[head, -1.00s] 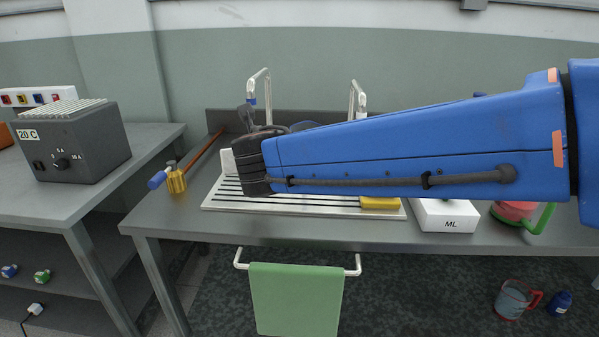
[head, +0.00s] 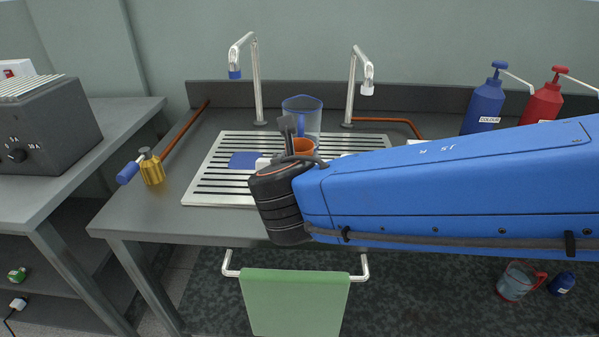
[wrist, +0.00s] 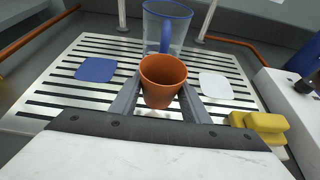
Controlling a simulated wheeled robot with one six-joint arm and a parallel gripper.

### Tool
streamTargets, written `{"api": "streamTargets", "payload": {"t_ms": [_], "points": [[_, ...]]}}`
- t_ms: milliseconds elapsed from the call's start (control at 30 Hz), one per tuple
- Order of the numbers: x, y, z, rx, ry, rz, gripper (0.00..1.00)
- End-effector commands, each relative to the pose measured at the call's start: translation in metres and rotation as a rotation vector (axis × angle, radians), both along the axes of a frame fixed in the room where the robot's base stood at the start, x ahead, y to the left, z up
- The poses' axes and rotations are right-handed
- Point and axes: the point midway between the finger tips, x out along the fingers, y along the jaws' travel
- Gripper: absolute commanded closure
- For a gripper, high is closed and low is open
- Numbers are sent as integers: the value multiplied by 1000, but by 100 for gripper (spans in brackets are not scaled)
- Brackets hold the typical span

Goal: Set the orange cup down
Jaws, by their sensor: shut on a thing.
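The orange cup (wrist: 162,82) is upright between the two fingers of my gripper (wrist: 160,105) in the wrist view. My gripper is shut on it, over the slatted white drainer (wrist: 62,103). I cannot tell whether the cup's base touches the slats.
On the drainer, a blue mat (wrist: 96,69) lies left of the cup and a white mat (wrist: 216,85) lies right. A yellow sponge (wrist: 262,127) is at the right edge. Two taps (head: 257,85) rise behind. A brass burner (head: 152,169) stands left on the bench.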

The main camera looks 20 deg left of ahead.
Motion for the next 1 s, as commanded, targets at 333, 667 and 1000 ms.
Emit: {"api": "streamTargets", "payload": {"t_ms": [333,667,1000], "points": [[0,0,-37,-2,1,1,83],[0,0,-39,0,0,1,83],[0,0,-41,0,0,0,39]]}}
